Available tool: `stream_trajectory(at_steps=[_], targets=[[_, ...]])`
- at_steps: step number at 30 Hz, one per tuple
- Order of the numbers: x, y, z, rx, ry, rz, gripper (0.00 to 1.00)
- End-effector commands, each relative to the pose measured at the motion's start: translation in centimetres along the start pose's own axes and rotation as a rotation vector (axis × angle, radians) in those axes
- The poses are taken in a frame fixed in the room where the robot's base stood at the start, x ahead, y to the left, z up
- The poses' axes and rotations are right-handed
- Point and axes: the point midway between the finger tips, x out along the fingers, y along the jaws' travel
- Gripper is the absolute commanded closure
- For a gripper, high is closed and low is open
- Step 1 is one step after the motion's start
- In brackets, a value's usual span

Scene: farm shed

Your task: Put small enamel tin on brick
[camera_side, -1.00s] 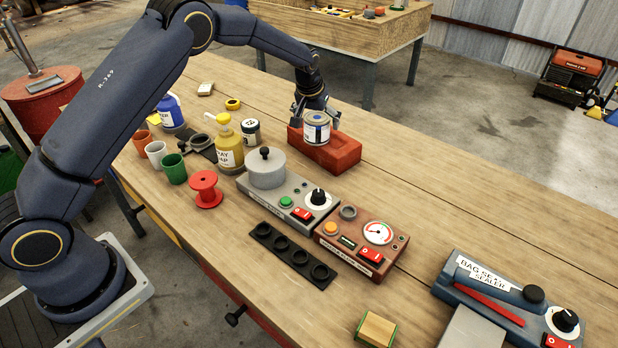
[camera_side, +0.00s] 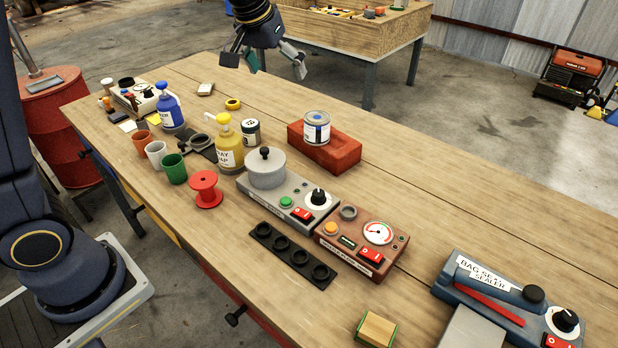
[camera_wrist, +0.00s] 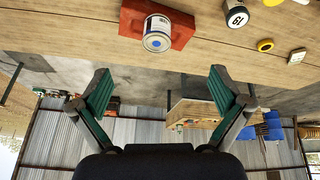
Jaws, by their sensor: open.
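The small enamel tin (camera_side: 316,128), white with a blue band and label, stands upright on top of the red brick (camera_side: 343,153) on the workbench. In the wrist view the tin (camera_wrist: 158,33) rests on the brick (camera_wrist: 183,29) near the top of the picture. My gripper (camera_side: 271,68) is open and empty, raised well above and behind the tin, clear of it. Its two green-padded fingers (camera_wrist: 157,88) are spread wide in the wrist view with nothing between them.
Left of the brick stand a small labelled jar (camera_side: 251,132) and a yellow pump bottle (camera_side: 228,148). In front are a grey device with a pot (camera_side: 266,172) and a brown gauge box (camera_side: 360,243). Bare bench (camera_side: 450,200) lies right of the brick.

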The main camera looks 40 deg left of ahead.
Motion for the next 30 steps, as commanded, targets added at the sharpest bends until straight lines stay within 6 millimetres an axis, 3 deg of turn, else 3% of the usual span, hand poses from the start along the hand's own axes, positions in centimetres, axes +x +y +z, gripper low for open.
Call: stream_trajectory(at_steps=[1, 6, 9, 13, 18, 30], targets=[[-3.0, -0.6, 2.3, 0.016, 0.014, 0.020, 0.00], [-8.9, -2.4, 11.5, 0.106, 0.041, 0.059, 0.00], [-10.4, -3.3, 16.6, 0.157, 0.059, 0.066, 0.00], [-10.7, -4.2, 21.4, 0.207, 0.073, 0.062, 0.00], [-10.4, -4.7, 23.9, 0.235, 0.081, 0.057, 0.00], [-10.4, -4.7, 24.1, 0.236, 0.080, 0.056, 0.00]])
